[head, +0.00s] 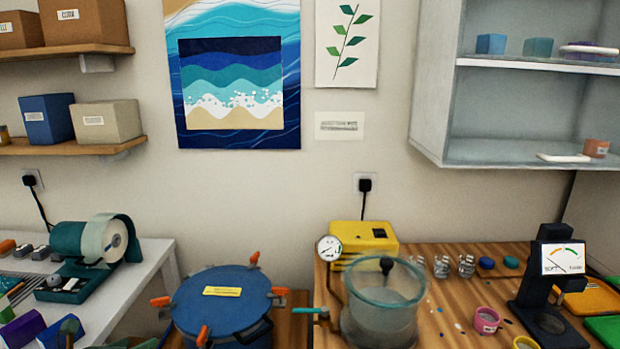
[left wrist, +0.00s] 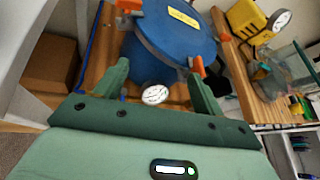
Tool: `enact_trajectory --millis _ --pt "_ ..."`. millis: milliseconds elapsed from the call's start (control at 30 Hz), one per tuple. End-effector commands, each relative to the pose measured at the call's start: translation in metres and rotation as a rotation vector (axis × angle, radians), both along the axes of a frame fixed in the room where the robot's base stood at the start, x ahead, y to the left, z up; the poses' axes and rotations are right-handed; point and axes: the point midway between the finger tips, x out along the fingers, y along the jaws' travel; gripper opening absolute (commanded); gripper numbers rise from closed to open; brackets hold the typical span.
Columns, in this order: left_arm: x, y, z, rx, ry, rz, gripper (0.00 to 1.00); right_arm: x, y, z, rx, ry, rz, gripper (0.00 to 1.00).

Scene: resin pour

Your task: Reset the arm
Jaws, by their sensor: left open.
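My left gripper (left wrist: 158,85) shows in the left wrist view as two green fingers spread apart, with nothing held between them. In the head view only a small green part of it (head: 135,343) seems to show at the bottom edge, left of the blue pressure pot. The blue pot (head: 222,300) has a lid with orange-handled clamps and a yellow label. In the left wrist view the pot (left wrist: 165,45) lies beyond the fingers, and a round gauge (left wrist: 155,95) appears between them. My right gripper is in neither view.
A yellow pump (head: 365,242) with a gauge and a clear chamber (head: 380,315) stand on the wooden bench. A dial scale (head: 550,285) and pink cup (head: 487,320) are to the right. A tumbler (head: 95,245) stands on the white table. Shelves (head: 75,149) and a cabinet (head: 520,150) hang above.

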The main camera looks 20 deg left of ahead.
Motion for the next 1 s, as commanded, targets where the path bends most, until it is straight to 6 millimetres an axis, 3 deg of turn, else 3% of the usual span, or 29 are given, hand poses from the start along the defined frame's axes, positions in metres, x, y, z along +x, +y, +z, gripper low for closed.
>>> enact_trajectory --millis 100,267,433,567,667,800,867,967,1000 --pt "-0.004 0.014 -0.006 -0.099 0.009 0.086 0.69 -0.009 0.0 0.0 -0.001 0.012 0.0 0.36" --pt "-0.017 0.037 -0.023 -0.21 0.033 0.209 0.69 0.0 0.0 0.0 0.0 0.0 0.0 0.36" --pt "-0.044 0.064 -0.057 -0.356 0.063 0.387 0.69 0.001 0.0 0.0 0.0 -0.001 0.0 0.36" --pt "-0.078 0.085 -0.095 -0.499 0.084 0.573 0.69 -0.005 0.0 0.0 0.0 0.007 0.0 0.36" --pt "-0.114 0.097 -0.133 -0.627 0.098 0.75 0.69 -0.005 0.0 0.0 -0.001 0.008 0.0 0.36" --pt "-0.189 0.094 -0.208 -0.851 0.115 1.081 0.69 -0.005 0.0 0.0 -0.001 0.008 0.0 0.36" --pt "-0.227 0.08 -0.246 -0.953 0.123 1.243 0.69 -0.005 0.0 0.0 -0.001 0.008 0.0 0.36" --pt "-0.287 0.038 -0.303 -1.098 0.14 1.498 0.69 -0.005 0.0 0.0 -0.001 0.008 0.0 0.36" --pt "-0.309 0.017 -0.323 -1.149 0.15 1.594 0.69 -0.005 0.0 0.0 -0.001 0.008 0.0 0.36"
